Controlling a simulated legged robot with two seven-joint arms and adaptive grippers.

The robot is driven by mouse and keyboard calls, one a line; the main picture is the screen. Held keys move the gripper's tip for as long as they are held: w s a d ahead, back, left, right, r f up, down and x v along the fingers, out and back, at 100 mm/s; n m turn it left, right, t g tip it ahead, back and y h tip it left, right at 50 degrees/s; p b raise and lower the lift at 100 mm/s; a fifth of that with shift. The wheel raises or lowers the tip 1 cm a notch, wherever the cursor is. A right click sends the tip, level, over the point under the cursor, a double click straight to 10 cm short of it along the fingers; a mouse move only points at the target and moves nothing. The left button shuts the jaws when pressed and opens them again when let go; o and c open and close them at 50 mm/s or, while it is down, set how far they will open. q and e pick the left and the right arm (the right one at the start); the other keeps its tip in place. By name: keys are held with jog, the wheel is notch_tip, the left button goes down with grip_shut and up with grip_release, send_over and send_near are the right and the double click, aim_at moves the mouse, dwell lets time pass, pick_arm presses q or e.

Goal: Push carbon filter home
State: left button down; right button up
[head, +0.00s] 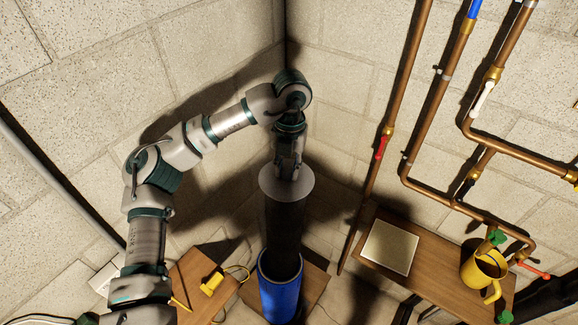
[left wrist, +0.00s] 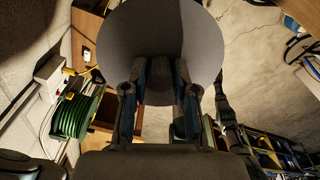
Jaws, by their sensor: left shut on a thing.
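The carbon filter is a dark cylinder (head: 285,225) with a pale grey round cap (head: 273,182) on top. It stands roughly upright, and its lower end shows within the mouth of an open blue canister (head: 280,298); how deep it sits is hidden. Most of the filter is above the canister's rim. My left gripper (head: 288,174) points down from above and is shut at the middle of the cap. In the left wrist view the grey cap (left wrist: 160,25) fills the top middle, with the fingers (left wrist: 158,85) against it. The exact grip is hidden. My right gripper is not in view.
The canister stands on a wooden board in a block-wall corner. Copper pipes (head: 430,110) run down the right wall. A wooden bench (head: 440,270) at right holds a yellow watering can (head: 483,275). A green cable reel (left wrist: 78,115) is at left in the wrist view.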

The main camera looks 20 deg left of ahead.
pick_arm(q)
jog(key=shift+a+r, duration=0.1)
jog(key=shift+a, duration=0.8)
jog(key=shift+s+a, duration=0.1)
jog(key=shift+a, duration=0.55)
jog(key=shift+d, duration=0.8)
jog(key=shift+a, duration=0.5)
jog(key=shift+d+f+b, duration=0.45)
jog(key=shift+f+b, duration=0.05)
jog(key=shift+b, duration=0.05)
jog(key=shift+f, duration=0.25)
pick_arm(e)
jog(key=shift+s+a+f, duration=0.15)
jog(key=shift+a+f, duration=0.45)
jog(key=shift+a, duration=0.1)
